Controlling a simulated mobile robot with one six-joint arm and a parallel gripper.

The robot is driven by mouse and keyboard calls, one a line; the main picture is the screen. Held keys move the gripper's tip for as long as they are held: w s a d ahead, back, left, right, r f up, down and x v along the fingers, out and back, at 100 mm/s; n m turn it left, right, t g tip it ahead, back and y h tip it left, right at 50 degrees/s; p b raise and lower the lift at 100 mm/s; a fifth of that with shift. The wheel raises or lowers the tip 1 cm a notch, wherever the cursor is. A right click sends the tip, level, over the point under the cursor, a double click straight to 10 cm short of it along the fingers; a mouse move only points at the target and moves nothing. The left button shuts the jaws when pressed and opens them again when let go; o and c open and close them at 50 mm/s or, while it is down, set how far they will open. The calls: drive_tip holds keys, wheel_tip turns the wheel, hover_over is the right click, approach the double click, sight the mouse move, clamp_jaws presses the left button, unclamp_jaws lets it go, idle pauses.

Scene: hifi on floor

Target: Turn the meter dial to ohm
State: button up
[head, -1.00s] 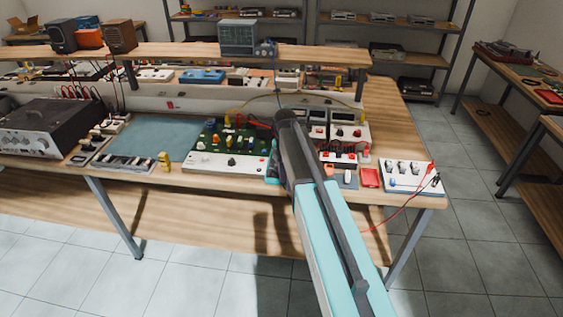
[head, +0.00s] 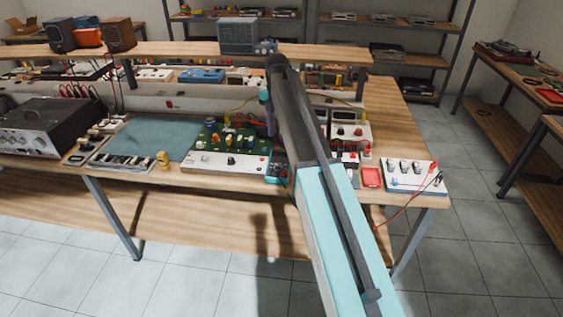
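I cannot tell for sure which instrument is the meter, and no dial marked with ohm can be read. A small teal unit (head: 279,172) with red details lies at the bench front, partly beside my arm. A white instrument (head: 350,130) with a dark display and a red knob stands at the back, right of my arm. My arm reaches up and forward over the bench and covers the space between them. My gripper's fingers do not show; they are hidden behind the arm.
A green circuit board (head: 228,140) with knobs and a blue-grey mat (head: 150,137) lie left of my arm. A white switch box (head: 415,177) with a red lead and a red tray (head: 371,177) sit at the right. A raised shelf (head: 190,51) crosses the bench.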

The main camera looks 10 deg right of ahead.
sight(278, 165)
drive_tip(key=shift+f, duration=0.15)
drive_tip(key=shift+f+p, duration=2.05)
drive_tip(key=shift+f, duration=4.75)
